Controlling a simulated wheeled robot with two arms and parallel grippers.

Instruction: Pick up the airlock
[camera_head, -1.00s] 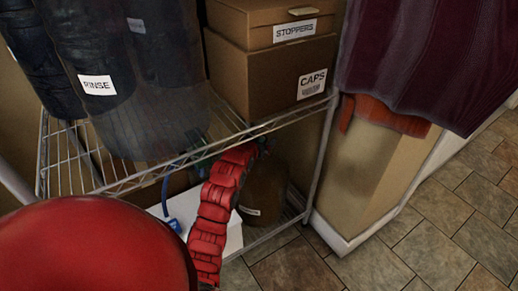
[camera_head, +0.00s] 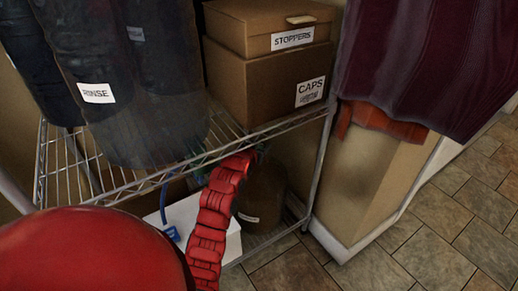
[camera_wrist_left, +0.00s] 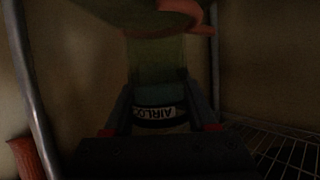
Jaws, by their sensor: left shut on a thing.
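The airlock (camera_wrist_left: 158,80) shows in the left wrist view as a dim, greenish, see-through body with a dark band at its lower end. The white label on the band is partly readable as "AIRLO". My left gripper (camera_wrist_left: 160,103) is shut on it, with one finger on each side of the banded end. A green and orange shape (camera_wrist_left: 165,15) is above it; whether it is part of the airlock I cannot tell. In the head view my red left arm reaches into the lower shelf space, and the shelf edge and shadow largely hide the gripper and airlock.
The wire shelf (camera_head: 165,183) holds a dark container labelled RINSE (camera_head: 140,110), a STOPPERS box (camera_head: 265,30) and a CAPS box (camera_head: 265,85). Below stand a brown jug (camera_head: 263,198) and a white surface with a blue item (camera_head: 172,233). A maroon cloth (camera_head: 425,60) hangs at right.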

